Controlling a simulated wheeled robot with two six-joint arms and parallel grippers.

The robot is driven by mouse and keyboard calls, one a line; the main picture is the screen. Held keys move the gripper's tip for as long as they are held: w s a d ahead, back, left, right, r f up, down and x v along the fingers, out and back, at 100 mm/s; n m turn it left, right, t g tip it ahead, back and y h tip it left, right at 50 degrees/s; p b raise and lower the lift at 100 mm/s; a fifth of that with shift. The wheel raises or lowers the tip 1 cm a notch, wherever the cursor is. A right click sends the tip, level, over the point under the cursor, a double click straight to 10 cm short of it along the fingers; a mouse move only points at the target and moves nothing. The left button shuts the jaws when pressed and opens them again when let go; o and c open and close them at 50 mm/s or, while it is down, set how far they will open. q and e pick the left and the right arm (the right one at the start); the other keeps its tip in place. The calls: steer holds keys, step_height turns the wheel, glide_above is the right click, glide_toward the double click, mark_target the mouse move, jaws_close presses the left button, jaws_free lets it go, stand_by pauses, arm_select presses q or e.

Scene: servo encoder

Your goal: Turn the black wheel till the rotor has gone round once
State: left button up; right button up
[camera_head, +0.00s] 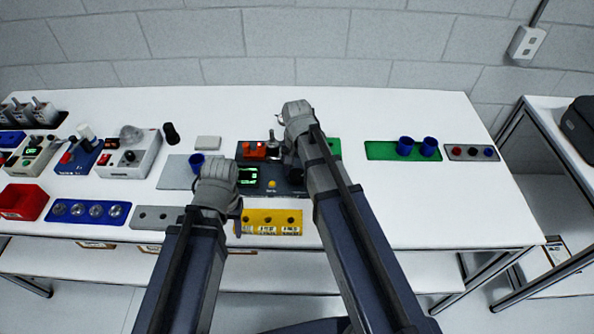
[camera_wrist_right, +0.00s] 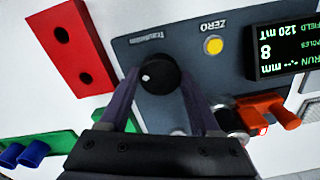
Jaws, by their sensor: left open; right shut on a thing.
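The black wheel (camera_wrist_right: 159,74) is a round knob with a white dot, on the dark blue-grey encoder panel (camera_wrist_right: 195,62). My right gripper (camera_wrist_right: 160,92) has one finger on each side of it and is shut on it. In the head view my right arm's wrist (camera_head: 299,116) covers the wheel and part of the panel (camera_head: 289,186). A metal round part (camera_wrist_right: 229,117) sits by an orange block (camera_wrist_right: 268,108); I cannot tell if it is the rotor. The display (camera_wrist_right: 285,48) reads RUN, dashes, 8 poles, 120 mT. My left gripper (camera_head: 228,197) is open, left of the panel.
A yellow button (camera_wrist_right: 214,46) marked ZERO is on the panel. A yellow block (camera_head: 270,217) lies in front, a green tray (camera_head: 385,150) with blue cups to the right. Several devices and a red bin (camera_head: 22,201) stand left.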

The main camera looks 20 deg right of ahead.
mark_target(296, 176)
steer(key=o, duration=1.4)
arm_select(q)
steer(key=shift+r, duration=0.15)
arm_select(e)
steer(key=shift+r, duration=0.15)
step_height(296, 176, up, 8)
steer(key=p, duration=0.8)
steer(key=shift+f, duration=0.25)
arm_select(q)
step_height(296, 176, up, 8)
steer(key=shift+f, duration=0.25)
